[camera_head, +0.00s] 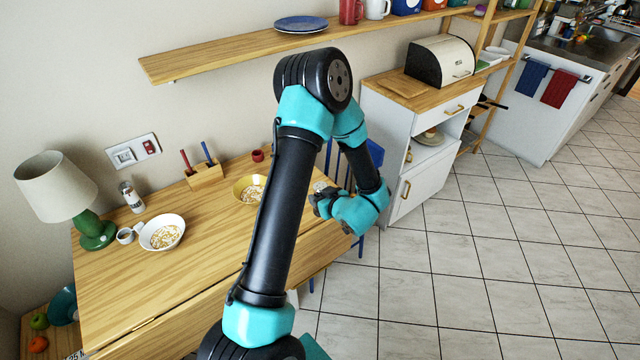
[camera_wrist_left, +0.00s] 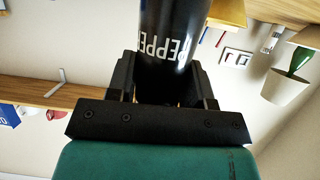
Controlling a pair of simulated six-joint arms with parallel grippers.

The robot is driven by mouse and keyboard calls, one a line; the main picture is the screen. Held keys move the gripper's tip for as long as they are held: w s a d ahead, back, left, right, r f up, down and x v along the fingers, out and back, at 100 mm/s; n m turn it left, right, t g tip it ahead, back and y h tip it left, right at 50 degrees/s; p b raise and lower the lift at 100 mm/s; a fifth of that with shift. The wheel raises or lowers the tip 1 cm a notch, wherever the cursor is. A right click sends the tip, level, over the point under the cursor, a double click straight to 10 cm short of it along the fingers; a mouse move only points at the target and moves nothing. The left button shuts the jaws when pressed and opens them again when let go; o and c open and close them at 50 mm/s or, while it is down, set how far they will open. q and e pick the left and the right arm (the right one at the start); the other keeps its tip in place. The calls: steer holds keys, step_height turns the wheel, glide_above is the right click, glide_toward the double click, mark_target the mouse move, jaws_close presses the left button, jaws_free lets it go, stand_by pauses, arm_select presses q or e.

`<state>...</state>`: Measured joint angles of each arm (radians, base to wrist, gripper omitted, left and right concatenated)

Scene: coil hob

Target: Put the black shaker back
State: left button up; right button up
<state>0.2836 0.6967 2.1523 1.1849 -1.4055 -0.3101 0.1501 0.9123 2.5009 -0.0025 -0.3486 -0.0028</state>
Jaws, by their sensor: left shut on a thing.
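My left gripper (camera_head: 322,203) is over the right end of the wooden table, partly hidden by its own arm. In the left wrist view the gripper (camera_wrist_left: 167,88) is shut on the black shaker (camera_wrist_left: 175,30), which has white "PEPPE…" lettering. The shaker's far end is cut off by the top of that view. I cannot make the shaker out in the head view. A white shaker (camera_head: 131,197) stands at the back left of the table. My right gripper is not in view.
The table (camera_head: 130,290) holds a lamp (camera_head: 92,232), a cup (camera_head: 125,236), a white bowl (camera_head: 161,246), a yellow bowl (camera_head: 241,187) and a wooden holder (camera_head: 205,175). A wall shelf (camera_head: 230,52) runs above. The table's front left is clear.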

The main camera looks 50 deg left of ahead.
arm_select(q)
steer(key=w+a+f, duration=0.1)
steer(key=w+a, duration=0.7)
steer(key=a, duration=0.1)
steer(key=shift+w+a+f, duration=0.1)
steer(key=shift+a+f, duration=0.05)
steer(key=shift+f, duration=0.8)
steer(key=shift+w+a+f, duration=0.1)
steer(key=shift+a+f, duration=0.05)
steer(key=shift+f, duration=0.75)
steer(key=shift+f, duration=0.1)
steer(key=o, duration=1)
